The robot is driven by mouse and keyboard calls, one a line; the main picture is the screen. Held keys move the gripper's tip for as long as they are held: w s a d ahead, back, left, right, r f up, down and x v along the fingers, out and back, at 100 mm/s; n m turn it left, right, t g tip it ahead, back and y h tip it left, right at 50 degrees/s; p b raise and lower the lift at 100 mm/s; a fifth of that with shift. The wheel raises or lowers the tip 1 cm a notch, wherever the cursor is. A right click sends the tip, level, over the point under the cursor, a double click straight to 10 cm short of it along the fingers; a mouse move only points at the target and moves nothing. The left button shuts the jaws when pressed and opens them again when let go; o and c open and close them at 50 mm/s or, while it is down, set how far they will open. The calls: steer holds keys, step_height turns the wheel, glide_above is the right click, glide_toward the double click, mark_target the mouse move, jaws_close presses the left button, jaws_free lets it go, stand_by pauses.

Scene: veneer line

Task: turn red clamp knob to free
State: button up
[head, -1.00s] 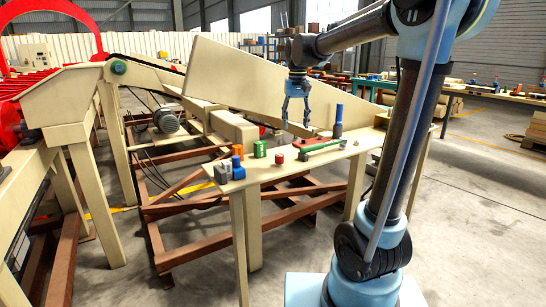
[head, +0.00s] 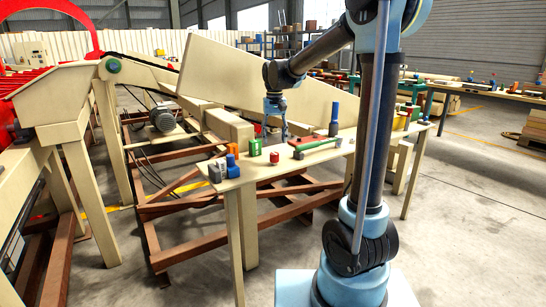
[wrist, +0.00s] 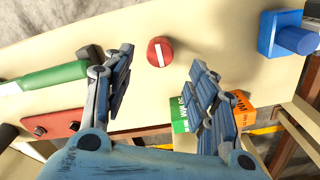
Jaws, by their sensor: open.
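The red clamp knob (head: 274,157) is a small red round piece on the cream bench top (head: 258,177). In the wrist view the knob (wrist: 160,52) shows a white bar across its face, running nearly along the picture's vertical. My gripper (head: 284,136) is above the bench, near the knob. In the wrist view my gripper (wrist: 162,60) is open, with one finger on each side of the knob in the picture. The fingers look apart from the knob, and nothing is between them in grip. The exact height over it is hard to tell.
A green-handled tool (wrist: 50,78) and a red plate (wrist: 52,124) lie to one side of the knob. A green and orange block (wrist: 242,110) is close to the right finger. A blue piece (wrist: 284,34) is farther right. An upright blue cylinder (head: 334,119) stands behind.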

mark_target(275, 154)
step_height(275, 154, down, 8)
steer(key=shift+f, duration=0.1)
stand_by(0.4)
